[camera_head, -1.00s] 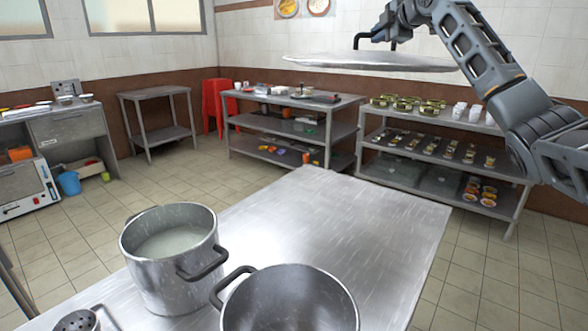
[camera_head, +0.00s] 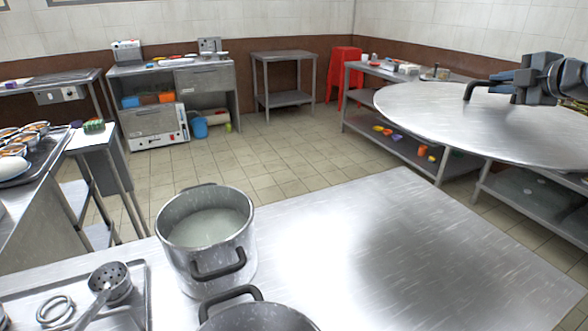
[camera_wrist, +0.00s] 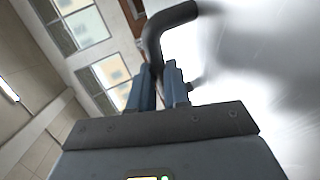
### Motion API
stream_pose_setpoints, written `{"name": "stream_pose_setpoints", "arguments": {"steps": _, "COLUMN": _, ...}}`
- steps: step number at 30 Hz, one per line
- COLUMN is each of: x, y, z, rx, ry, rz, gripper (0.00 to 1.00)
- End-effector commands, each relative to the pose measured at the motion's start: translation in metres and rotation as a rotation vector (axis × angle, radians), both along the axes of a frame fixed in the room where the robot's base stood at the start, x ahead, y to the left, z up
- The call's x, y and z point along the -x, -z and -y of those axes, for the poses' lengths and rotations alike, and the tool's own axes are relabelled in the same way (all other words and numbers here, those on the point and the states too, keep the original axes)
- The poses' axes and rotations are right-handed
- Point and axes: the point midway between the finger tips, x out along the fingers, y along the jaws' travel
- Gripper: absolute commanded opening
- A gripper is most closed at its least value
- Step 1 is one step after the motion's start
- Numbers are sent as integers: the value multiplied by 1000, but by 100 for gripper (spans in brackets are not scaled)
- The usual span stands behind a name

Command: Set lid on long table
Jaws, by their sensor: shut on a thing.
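The lid (camera_head: 440,120) is a wide, round metal disc held in the air at the right of the head view. My gripper (camera_head: 497,84) is shut on the lid's dark handle, which also shows between the fingers in the wrist view (camera_wrist: 168,38). The lid's pale, blurred surface fills the right of the wrist view. A steel table (camera_head: 400,235) lies below and nearer, its right part bare. Which table is the long table, I cannot tell for sure.
A pot of whitish liquid (camera_head: 205,250) stands open on the steel table, beside another open pot (camera_head: 258,318) cut off below. A tray with a ladle (camera_head: 110,283) is at lower left. Shelved tables (camera_head: 400,150) stand behind the lid. The tiled floor (camera_head: 290,150) between is clear.

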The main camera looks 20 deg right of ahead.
Motion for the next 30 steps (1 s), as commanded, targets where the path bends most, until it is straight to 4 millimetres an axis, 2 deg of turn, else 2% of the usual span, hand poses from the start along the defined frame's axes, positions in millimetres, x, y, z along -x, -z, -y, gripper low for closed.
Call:
{"name": "stream_pose_setpoints", "arguments": {"steps": 1, "x": 3, "y": 9, "z": -15, "rx": -4, "ry": -17, "rz": 6, "gripper": 0}}
{"name": "stream_pose_setpoints", "arguments": {"steps": 8, "x": 28, "y": 58, "z": -71, "rx": -4, "ry": -68, "rz": 2, "gripper": 0}}
{"name": "stream_pose_setpoints", "arguments": {"steps": 18, "x": 87, "y": 120, "z": -147, "rx": -3, "ry": -112, "rz": -1, "gripper": 0}}
{"name": "stream_pose_setpoints", "arguments": {"steps": 24, "x": 127, "y": 145, "z": -185, "rx": -2, "ry": -129, "rz": -2, "gripper": 0}}
{"name": "stream_pose_setpoints", "arguments": {"steps": 30, "x": 157, "y": 159, "z": -209, "rx": 0, "ry": -145, "rz": 1, "gripper": 0}}
